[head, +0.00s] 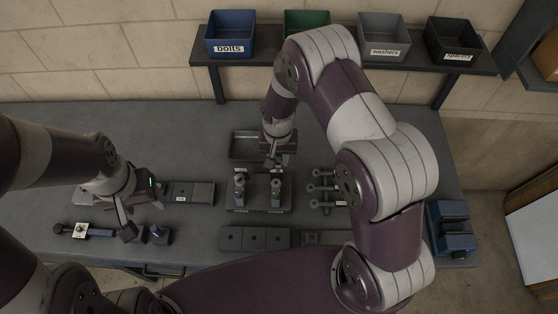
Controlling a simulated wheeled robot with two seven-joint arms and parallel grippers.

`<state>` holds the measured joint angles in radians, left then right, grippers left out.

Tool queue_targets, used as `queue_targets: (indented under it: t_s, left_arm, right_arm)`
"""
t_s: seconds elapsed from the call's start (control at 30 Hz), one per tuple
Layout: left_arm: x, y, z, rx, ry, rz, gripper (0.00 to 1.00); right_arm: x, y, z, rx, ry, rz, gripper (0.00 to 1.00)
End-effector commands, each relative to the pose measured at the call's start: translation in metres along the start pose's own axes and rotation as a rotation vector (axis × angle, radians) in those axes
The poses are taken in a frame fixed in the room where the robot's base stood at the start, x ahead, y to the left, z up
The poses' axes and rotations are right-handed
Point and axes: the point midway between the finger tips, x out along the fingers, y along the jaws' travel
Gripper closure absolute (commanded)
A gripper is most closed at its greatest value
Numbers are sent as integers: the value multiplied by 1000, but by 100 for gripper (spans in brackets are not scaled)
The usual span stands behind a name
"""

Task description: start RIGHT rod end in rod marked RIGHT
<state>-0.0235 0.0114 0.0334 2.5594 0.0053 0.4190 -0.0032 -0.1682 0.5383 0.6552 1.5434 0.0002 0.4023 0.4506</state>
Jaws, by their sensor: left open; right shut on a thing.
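My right gripper (274,160) points down just above a dark holder (258,207) near the middle of the bench. It is shut on a small dark piece, apparently the rod end, mostly hidden by the fingers. Two upright rods stand in the holder, a left one (240,188) and a right one (276,190). Small pale labels show at the holder's front but are too small to read. The gripper is above and near the right rod; I cannot tell whether the held piece touches it. My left gripper (124,222) is open, low over the left of the bench.
Several ringed parts (322,188) lie right of the holder. A rod-like part (82,231) and a blue block (159,235) lie at the left. Dark blocks (250,238) line the front. A blue vise-like block (452,229) sits far right. Bins, including bolts (230,47), stand on the shelf.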

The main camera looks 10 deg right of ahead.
Motion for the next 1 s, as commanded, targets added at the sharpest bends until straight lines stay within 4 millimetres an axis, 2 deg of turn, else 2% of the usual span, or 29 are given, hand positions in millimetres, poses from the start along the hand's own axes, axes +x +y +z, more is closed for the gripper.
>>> queue_targets:
  t_s: [0.47, 1.0]
  left_arm:
    - [26, 0, 3, 0, 0, 0, 40]
    - [26, 0, 3, 0, 0, 0, 40]
  right_arm:
    - [33, 0, 1, -3, -2, 1, 100]
    - [34, 1, -1, -2, -2, 1, 100]
